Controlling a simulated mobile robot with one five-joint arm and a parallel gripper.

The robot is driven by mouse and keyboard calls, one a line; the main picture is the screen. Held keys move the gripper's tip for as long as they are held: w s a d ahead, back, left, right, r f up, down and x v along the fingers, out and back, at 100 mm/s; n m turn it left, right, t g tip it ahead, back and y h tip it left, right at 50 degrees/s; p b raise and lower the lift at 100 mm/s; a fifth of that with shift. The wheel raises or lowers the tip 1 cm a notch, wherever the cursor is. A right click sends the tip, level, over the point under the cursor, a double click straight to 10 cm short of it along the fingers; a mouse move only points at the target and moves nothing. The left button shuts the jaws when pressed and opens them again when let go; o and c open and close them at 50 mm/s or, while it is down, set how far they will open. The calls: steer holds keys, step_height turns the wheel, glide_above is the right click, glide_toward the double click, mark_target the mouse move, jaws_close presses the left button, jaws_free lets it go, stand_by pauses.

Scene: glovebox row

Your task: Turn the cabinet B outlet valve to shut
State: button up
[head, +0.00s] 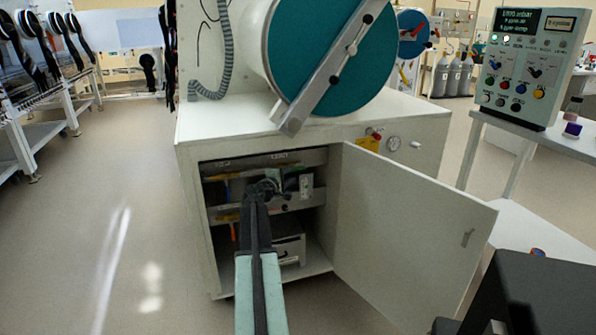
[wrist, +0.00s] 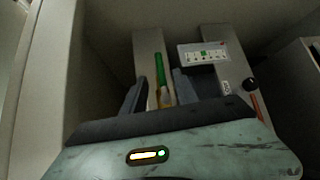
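The cabinet (head: 190,190) under the large teal-faced round port stands open, and my arm reaches into it. My gripper (head: 264,186) is inside, near the shelf-like rails, and partly hides what is behind it. In the wrist view my gripper (wrist: 158,92) has its two dark fingers apart. A narrow green bar (wrist: 159,70) with a yellow part (wrist: 162,97) below it shows in the gap between them, with space on both sides. It may be a valve handle; I cannot tell whether the fingers touch it. The outlet valve cannot be surely identified, and its setting is unclear.
The cabinet door (head: 405,235) is swung open to the right of my arm. In the wrist view a white panel with a green light (wrist: 204,54) and a black knob (wrist: 249,85) lie right of the fingers. A control console (head: 520,70) stands at the right. The floor at left is clear.

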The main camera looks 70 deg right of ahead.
mark_target(297, 170)
steer(key=d, duration=0.5)
steer(key=d+f+b, duration=0.1)
steer(key=d, duration=0.1)
steer(key=shift+s+d+f, duration=0.1)
steer(key=shift+s+d, duration=0.25)
steer(key=shift+a, duration=0.1)
jaws_close()
stand_by(0.8)
